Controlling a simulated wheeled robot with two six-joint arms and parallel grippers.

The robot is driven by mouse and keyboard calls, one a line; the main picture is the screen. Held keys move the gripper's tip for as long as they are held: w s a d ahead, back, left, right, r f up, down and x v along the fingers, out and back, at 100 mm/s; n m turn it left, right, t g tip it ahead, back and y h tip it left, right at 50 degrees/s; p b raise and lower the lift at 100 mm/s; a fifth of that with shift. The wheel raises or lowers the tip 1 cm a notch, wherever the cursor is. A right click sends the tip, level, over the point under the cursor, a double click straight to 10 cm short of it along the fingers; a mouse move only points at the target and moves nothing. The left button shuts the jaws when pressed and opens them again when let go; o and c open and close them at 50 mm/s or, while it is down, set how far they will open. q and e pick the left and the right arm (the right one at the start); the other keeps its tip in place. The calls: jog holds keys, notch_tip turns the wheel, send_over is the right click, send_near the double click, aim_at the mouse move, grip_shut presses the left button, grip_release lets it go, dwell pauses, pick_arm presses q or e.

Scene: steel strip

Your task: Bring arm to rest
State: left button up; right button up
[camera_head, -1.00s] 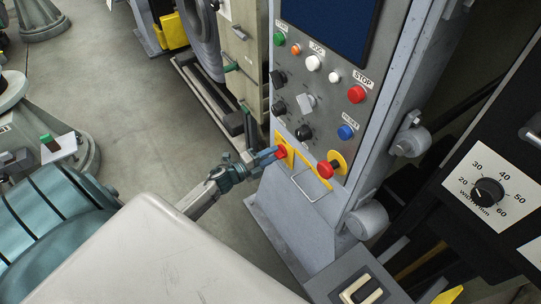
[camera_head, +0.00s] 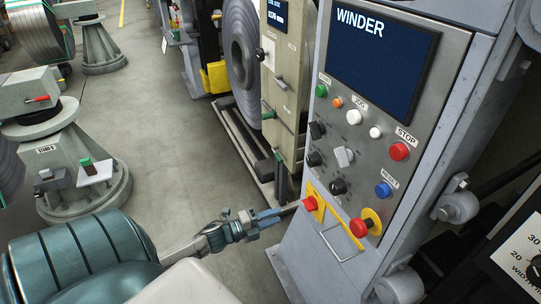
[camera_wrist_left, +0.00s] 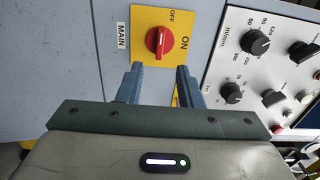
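My left gripper (camera_head: 272,217) is open and empty, in front of the winder cabinet's lower panel. Its two fingers also show in the left wrist view (camera_wrist_left: 160,84), spread apart with nothing between them. The red main switch (camera_head: 310,203) on its yellow plate is just beyond the fingertips, with a small gap. In the left wrist view the red switch handle (camera_wrist_left: 159,41) stands upright in the picture, beside ON and OFF labels. My right gripper is not in view.
The winder panel (camera_head: 380,120) carries buttons, knobs and a screen. A red mushroom button (camera_head: 358,227) and a metal handle (camera_head: 343,247) are close to the switch. A grey pedestal (camera_head: 80,165) stands at the left. The floor (camera_head: 185,135) between is clear.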

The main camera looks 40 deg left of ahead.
pick_arm(q)
jog(key=shift+s+a, duration=0.1)
jog(key=shift+s, duration=0.15)
dwell(0.4)
jog(key=s+a+f+n+g+y, duration=0.1)
jog(key=s+f+n+g+y, duration=0.2)
jog(key=f, duration=0.5)
jog(key=s+a+f+n+y, duration=0.2)
jog(key=s+f+n, duration=0.25)
jog(key=f, duration=0.45)
jog(key=s+a+f+n+g+y, duration=0.1)
jog(key=s+f+n+g+y, duration=0.15)
jog(key=f+n, duration=0.4)
jog(key=s+d+f+n+g, duration=0.2)
jog(key=s+d+f+g, duration=0.1)
jog(key=s+f, duration=0.4)
jog(key=s+d+f+n+g, duration=0.3)
jog(key=s+d+f, duration=0.3)
jog(key=s, duration=0.6)
jog(key=s+d+f+n+g, duration=0.3)
jog(key=s+d+f+g, duration=0.1)
jog(key=s+f, duration=0.5)
jog(key=shift+s+d, duration=0.35)
jog(key=shift+s, duration=0.15)
